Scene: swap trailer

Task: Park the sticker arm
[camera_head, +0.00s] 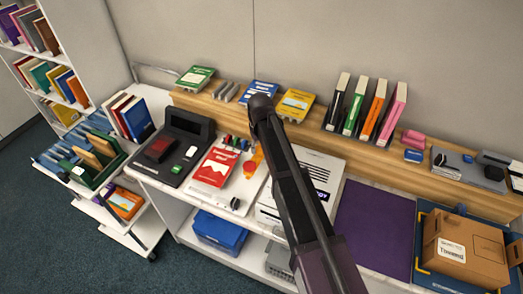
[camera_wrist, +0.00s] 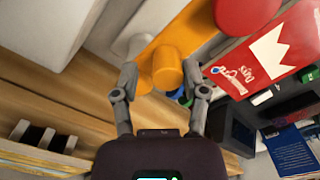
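The sticker arm looks to be the orange arm (camera_wrist: 182,32) in the wrist view, with a round orange knob (camera_wrist: 167,70) and a red round end (camera_wrist: 246,12). In the head view a small part of the orange arm (camera_head: 254,160) shows beside the red book, partly behind my dark arm. My gripper (camera_wrist: 161,76) is open, with one fingertip on each side of the knob. Gaps seem to show on both sides, but I cannot tell the depth or any contact. My gripper is not clearly visible in the head view.
The red book with a white crown (camera_head: 215,167) lies on a white board. A black device (camera_head: 178,140) stands left of it, a white box (camera_head: 318,180) right. A wooden shelf (camera_head: 225,107) with upright books runs behind. A purple mat (camera_head: 375,226) is bare.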

